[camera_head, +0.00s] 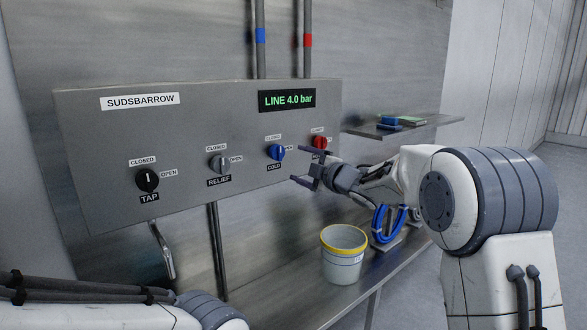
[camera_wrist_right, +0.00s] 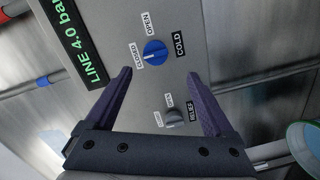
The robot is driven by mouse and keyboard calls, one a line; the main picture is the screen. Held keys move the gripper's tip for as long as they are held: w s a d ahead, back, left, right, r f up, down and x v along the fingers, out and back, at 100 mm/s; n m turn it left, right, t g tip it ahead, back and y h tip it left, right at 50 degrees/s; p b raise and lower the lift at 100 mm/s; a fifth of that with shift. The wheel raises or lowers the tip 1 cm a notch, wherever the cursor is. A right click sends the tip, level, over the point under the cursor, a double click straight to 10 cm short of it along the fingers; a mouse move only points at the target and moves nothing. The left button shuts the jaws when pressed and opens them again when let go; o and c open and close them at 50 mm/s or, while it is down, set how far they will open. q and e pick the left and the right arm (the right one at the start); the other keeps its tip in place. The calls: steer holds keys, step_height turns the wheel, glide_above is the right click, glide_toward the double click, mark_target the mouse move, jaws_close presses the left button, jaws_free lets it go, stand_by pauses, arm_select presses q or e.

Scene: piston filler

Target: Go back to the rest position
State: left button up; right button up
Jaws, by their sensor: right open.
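My right gripper (camera_head: 311,167) is open and empty in front of the grey panel, near the blue COLD knob (camera_head: 276,152) and the red knob (camera_head: 319,142). In the right wrist view its two dark fingers (camera_wrist_right: 158,75) are spread apart, with the blue knob (camera_wrist_right: 154,51) beyond their tips and the RELIEF knob (camera_wrist_right: 174,116) seen between them. No contact with a knob shows. The black TAP knob (camera_head: 147,179) has its white mark upright, toward CLOSED. The grey RELIEF knob (camera_head: 220,163) sits beside it. Part of my left arm shows at the lower left; its gripper is out of view.
The panel's display (camera_head: 287,100) reads LINE 4.0 bar. A small shelf (camera_head: 427,127) holds blue and green items. A spout (camera_head: 163,252) hangs below the panel.

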steer(key=s+f+m+g+h+p, duration=0.2)
steer(key=s+f+m+g, duration=0.2)
steer(key=s, duration=1.2)
steer(key=s+f+m+g+h+p, duration=0.3)
steer(key=s+g, duration=0.3)
steer(key=s, duration=1.1)
steer(key=s+a+f+m+g+h+p, duration=0.1)
steer(key=s+f+m+g+h+p, duration=0.2)
steer(key=s, duration=1.3)
step_height(320, 180, down, 2)
steer(key=m+g, duration=0.1)
steer(key=m, duration=0.2)
steer(key=shift+s+f+g, duration=0.2)
steer(key=shift+s+g, duration=0.15)
steer(key=shift+g, duration=0.05)
